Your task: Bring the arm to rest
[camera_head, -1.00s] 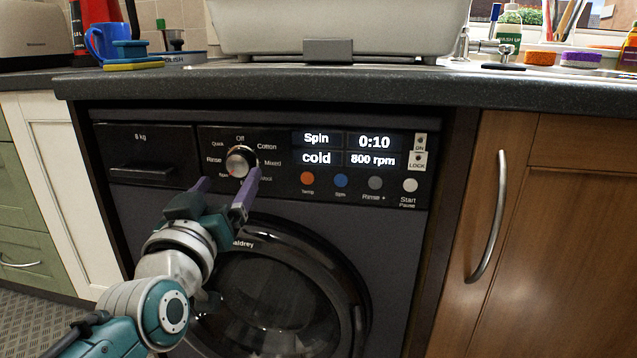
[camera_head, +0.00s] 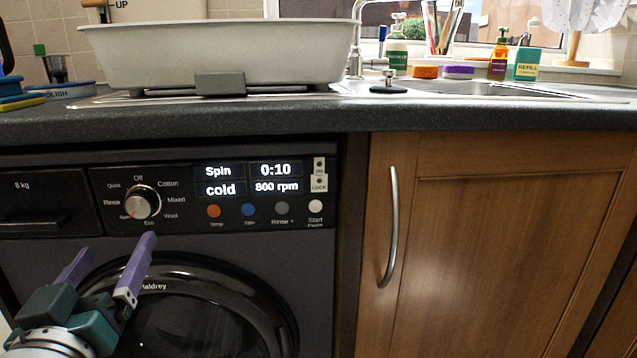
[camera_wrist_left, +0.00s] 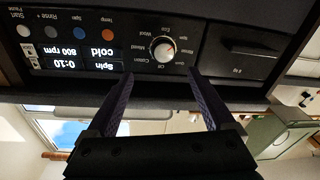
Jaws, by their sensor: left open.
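My left gripper (camera_head: 112,262) is open and empty in the head view, in front of the washing machine (camera_head: 60,255) and below its programme knob (camera_head: 142,203). Its two purple fingers are spread apart and point up. The left wrist view, turned upside down, shows the same open fingers (camera_wrist_left: 160,90) with the knob (camera_wrist_left: 163,50) beyond them, apart from both fingertips. The machine's display (camera_head: 248,179) reads Spin, cold, 0:10 and 800 rpm. My right gripper does not show.
A dark worktop (camera_head: 420,118) overhangs the machine. A pale basin (camera_head: 215,55) stands on it, with a sink (camera_head: 470,88) and several bottles to the right. A wooden cupboard door (camera_head: 500,240) with a metal handle (camera_head: 391,225) is shut at right.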

